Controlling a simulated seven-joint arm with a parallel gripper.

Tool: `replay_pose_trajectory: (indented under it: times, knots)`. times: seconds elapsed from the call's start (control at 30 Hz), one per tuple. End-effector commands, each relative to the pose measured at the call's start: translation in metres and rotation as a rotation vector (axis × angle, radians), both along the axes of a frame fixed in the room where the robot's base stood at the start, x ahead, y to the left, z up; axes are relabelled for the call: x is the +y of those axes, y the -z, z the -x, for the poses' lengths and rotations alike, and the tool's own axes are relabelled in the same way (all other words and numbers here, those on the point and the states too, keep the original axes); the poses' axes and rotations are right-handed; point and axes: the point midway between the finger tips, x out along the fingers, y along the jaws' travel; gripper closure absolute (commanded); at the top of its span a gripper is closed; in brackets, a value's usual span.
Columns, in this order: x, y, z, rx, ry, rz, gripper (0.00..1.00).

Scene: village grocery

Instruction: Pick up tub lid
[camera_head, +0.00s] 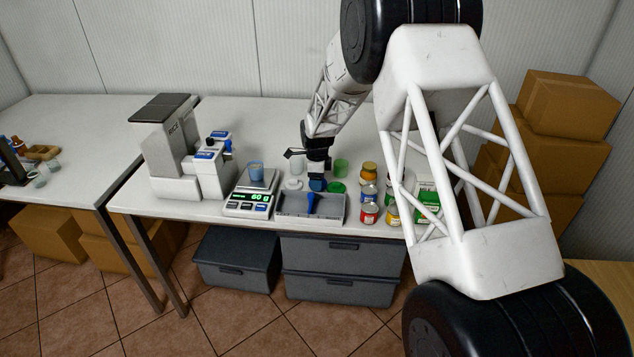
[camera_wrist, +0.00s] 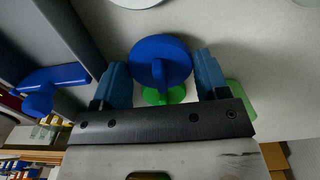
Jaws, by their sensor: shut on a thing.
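A round blue tub lid (camera_wrist: 176,52) with an upright fin-shaped grip sits between the two blue fingers of my gripper (camera_wrist: 163,78) in the wrist view. My gripper is shut on it, with a finger at either side. In the head view, my gripper (camera_head: 318,170) points down over the table behind the grey tray, with the blue lid (camera_head: 318,185) at its tips. A green lid (camera_head: 337,187) lies just to the right. I cannot tell whether the blue lid touches the table. Green shows behind the lid in the wrist view, partly hidden.
The table behind is clear.

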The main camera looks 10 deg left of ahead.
Motion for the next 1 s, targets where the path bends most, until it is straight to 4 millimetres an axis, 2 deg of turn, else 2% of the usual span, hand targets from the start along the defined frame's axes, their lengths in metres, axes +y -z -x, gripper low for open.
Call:
replay_pose_trajectory:
  times: [0.5,0.7,1.0]
  knots:
    - [0.0,-0.073,0.0,-0.002,0.0,0.0,0.54]
    - [0.0,-0.086,0.0,0.0,0.0,0.0,0.54]
    - [0.0,-0.088,0.0,0.001,0.0,0.0,0.54]
